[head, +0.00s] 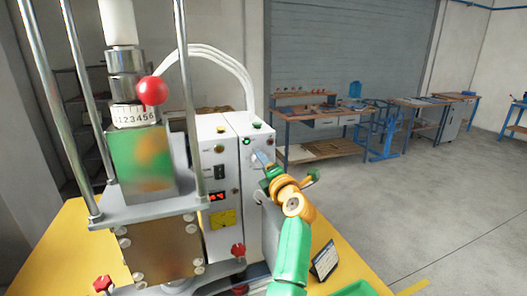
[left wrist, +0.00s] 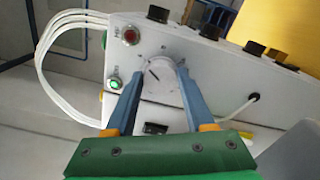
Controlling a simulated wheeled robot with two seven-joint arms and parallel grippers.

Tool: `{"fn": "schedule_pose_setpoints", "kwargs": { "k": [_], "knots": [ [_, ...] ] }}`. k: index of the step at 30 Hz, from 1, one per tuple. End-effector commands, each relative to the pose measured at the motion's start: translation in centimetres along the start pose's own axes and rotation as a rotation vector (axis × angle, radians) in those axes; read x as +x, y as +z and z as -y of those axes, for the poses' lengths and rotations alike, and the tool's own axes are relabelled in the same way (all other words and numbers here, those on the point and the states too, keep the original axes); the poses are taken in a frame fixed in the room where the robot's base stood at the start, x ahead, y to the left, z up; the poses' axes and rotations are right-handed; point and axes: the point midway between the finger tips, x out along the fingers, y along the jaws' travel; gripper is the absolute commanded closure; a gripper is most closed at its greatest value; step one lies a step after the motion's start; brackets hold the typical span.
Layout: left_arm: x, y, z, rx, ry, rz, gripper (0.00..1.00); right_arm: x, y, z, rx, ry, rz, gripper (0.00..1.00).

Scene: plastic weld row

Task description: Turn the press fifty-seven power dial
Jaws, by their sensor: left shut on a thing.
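The power dial (left wrist: 158,77) is a round white knob with a dark pointer line, on the white face of the control box (head: 247,195). In the left wrist view the blue fingers of my left gripper (left wrist: 161,70) stand on both sides of the dial and are shut on it. In the head view my left gripper (head: 259,156) reaches the upper right part of the box, and its fingers largely hide the dial. My right gripper is not in view.
The press (head: 150,160) with its red ball knob (head: 152,91) and steel columns stands left of the box. A lit green button (left wrist: 114,84) and a red button (left wrist: 130,36) sit near the dial. White cables arch above. Workbenches (head: 320,125) stand far behind; the right floor is clear.

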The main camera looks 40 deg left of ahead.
Motion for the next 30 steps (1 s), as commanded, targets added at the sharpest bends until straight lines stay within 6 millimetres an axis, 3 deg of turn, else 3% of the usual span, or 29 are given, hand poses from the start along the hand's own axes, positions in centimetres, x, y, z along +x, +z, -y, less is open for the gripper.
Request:
{"fn": "schedule_pose_setpoints", "kwargs": {
  "k": [1, 3, 12, 30],
  "knots": [
    [0.0, 0.3, -0.7, 0.036, -0.001, 0.000, 1.00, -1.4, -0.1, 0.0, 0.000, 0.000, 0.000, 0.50],
    [0.0, 0.2, -0.6, 0.091, -0.001, 0.001, 1.00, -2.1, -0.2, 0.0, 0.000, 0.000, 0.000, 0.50],
    [0.0, 0.1, -0.3, 0.257, 0.001, 0.000, 1.00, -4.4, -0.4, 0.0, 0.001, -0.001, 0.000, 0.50],
    [0.0, 0.0, 0.1, 0.334, 0.002, 0.000, 1.00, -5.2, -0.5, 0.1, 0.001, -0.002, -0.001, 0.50]
  ]
}}
